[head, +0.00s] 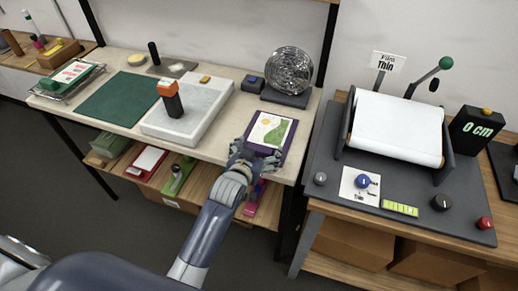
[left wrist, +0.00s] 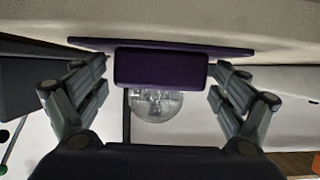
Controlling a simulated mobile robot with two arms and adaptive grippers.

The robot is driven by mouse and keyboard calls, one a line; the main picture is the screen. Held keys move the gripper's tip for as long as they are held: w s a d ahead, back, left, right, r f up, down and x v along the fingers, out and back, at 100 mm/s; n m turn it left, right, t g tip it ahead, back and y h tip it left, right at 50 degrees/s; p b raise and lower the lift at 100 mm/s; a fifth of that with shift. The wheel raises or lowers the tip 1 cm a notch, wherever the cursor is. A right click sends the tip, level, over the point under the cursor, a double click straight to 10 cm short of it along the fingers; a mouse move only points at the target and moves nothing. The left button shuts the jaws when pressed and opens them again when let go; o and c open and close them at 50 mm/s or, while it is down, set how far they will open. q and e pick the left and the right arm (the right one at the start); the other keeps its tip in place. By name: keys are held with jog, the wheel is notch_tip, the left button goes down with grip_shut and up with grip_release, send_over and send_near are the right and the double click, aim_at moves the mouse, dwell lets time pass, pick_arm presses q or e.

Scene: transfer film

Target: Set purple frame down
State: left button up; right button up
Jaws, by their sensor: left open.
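The purple frame (head: 287,143) lies at the front right of the light table, with a green, yellow and white picture (head: 269,130) in it. It appears to rest on the tabletop. My left gripper (head: 256,153) is at the frame's near edge, in front of the table. In the left wrist view the frame's purple handle block (left wrist: 160,68) sits between the two spread fingers (left wrist: 158,90), with a gap on each side. The frame's thin plate (left wrist: 225,48) shows behind the block. My right gripper is not in view.
A white slab (head: 205,112) with an orange-topped roller (head: 171,97) and a green mat (head: 119,97) lie to the left. A separate bench with a film machine (head: 398,129) stands right, across a gap.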

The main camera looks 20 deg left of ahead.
pick_arm(q)
jog(key=shift+r, duration=0.1)
jog(key=shift+s+r, duration=0.1)
jog(key=b+v, duration=0.1)
jog(key=v, duration=1)
jog(key=shift+s+r, duration=0.25)
jog(key=shift+s, duration=0.1)
